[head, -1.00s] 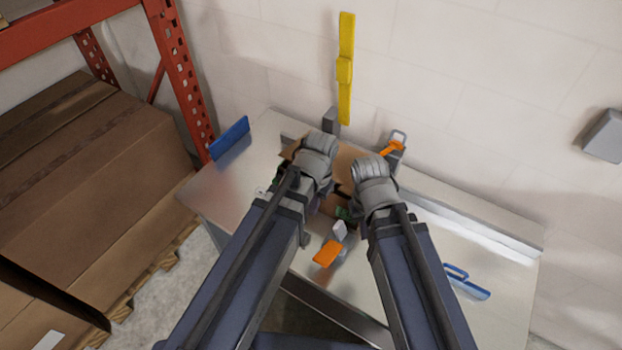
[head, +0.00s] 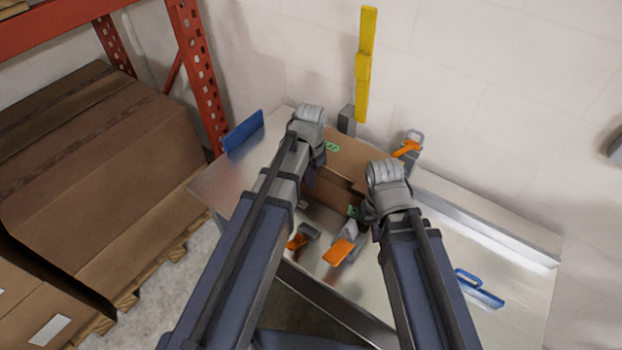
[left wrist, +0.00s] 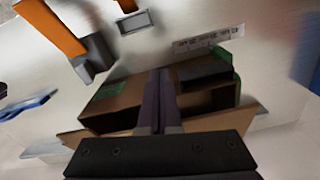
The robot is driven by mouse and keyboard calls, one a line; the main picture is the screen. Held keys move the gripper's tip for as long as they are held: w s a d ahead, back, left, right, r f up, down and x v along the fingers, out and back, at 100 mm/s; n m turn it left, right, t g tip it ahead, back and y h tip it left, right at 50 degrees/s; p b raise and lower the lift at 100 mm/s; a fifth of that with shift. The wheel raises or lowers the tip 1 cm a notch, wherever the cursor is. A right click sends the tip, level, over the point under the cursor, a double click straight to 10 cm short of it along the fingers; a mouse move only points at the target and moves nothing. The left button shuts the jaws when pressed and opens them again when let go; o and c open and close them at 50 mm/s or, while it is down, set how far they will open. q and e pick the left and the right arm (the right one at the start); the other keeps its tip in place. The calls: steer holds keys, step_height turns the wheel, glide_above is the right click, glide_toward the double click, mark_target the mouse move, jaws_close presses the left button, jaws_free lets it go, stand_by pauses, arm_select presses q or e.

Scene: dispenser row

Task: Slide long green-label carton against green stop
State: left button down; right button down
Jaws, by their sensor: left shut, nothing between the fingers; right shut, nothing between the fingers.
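A long brown carton (head: 350,160) lies on the metal table between my two arms, with a green label on top and a green patch at its near right end. It also shows in the left wrist view (left wrist: 120,100), with green at its corners. My left gripper (head: 316,170) is shut and empty at the carton's left end; its fingers (left wrist: 160,75) overlap the carton in the left wrist view, and I cannot tell whether they touch. My right gripper (head: 370,215) is shut at the carton's right end, its fingertips mostly hidden. I cannot identify a green stop for certain.
Two orange-handled clamps, one nearer the middle (head: 340,250) and one at left (head: 297,242), stand at the table's front edge. Another orange clamp (head: 408,148) is behind the carton. A blue plate (head: 243,132) is at left, a blue handle (head: 480,290) at right. The right table surface is mostly clear.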

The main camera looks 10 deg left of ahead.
mark_target(324, 179)
arm_select(q)
steer(key=w+d+f+b, duration=0.2)
steer(key=w+f+b, duration=0.1)
steer(key=f+b, duration=0.2)
steer(key=shift+w+f, duration=0.15)
steer(key=shift+f, duration=0.45)
steer(key=shift+d, duration=0.1)
steer(key=shift+w+d, duration=0.45)
steer(key=shift+w, duration=0.25)
steer(key=shift+s, duration=0.15)
